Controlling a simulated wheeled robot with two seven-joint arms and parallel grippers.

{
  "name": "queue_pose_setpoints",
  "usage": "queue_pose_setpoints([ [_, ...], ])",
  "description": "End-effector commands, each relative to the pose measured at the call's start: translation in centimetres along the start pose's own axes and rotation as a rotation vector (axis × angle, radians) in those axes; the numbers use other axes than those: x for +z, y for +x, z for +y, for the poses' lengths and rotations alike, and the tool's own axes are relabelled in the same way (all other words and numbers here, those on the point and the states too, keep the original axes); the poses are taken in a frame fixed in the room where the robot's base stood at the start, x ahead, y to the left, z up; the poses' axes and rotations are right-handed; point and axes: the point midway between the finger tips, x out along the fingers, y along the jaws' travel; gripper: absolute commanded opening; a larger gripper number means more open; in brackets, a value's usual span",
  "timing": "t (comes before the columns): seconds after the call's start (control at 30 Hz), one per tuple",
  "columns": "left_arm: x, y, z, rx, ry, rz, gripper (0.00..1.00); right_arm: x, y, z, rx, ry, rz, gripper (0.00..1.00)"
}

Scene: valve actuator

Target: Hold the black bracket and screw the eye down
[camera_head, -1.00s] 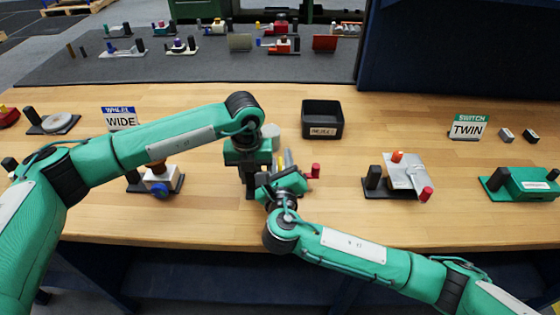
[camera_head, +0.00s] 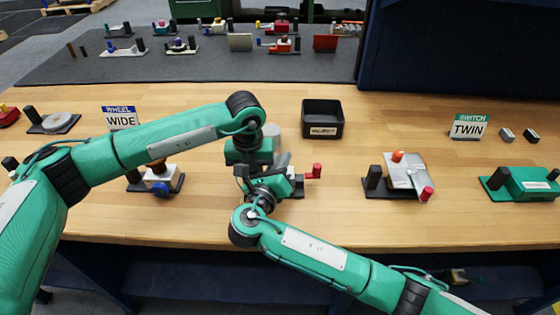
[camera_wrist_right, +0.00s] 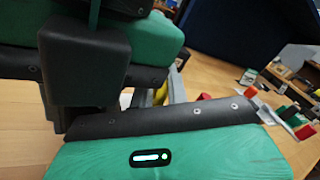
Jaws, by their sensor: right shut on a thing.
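My left gripper (camera_head: 250,172) reaches straight down at the middle of the bench. In the right wrist view its green and black body lies against the black bracket (camera_wrist_right: 85,70), an upright dark block; it looks shut on it. My right gripper (camera_head: 268,182) is close to the right of the left one, shut on what seems to be the eye, which the fingers hide. One green finger with a black pad fills the bottom of the wrist view. A yellow part (camera_wrist_right: 161,94) and a grey upright show just behind that pad.
A red knob (camera_head: 315,170) sticks out right of the grippers. A black bin (camera_head: 322,118) stands behind. A metal-plate device (camera_head: 405,175) is to the right, a white block with a blue knob (camera_head: 160,185) to the left. Bare bench lies between.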

Motion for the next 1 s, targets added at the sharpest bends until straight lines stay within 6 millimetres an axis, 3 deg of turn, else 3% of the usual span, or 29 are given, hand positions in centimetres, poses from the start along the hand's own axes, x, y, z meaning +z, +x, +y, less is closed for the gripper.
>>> queue_pose_setpoints([
  [0.33,0.1,0.6,0.7,0.014,-0.013,0.006,0.0,0.1,0.2,-0.4,-0.027,0.002,0.009,0.0],
  [0.37,0.1,0.6,0.7,0.015,-0.013,0.006,0.0,0.1,0.2,-0.4,-0.027,0.002,0.009,0.18],
  [0.43,0.1,0.6,0.7,0.015,-0.014,0.006,0.0,0.1,0.2,-0.4,-0.026,0.002,0.009,0.32],
  [0.83,0.0,0.5,0.5,0.012,-0.008,0.005,0.0,0.0,-0.2,-0.1,-0.017,0.001,0.009,0.32],
  [1.0,0.0,0.5,0.4,0.011,-0.006,0.005,0.0,0.0,-2.3,-0.1,-0.014,0.002,0.008,0.32],
])
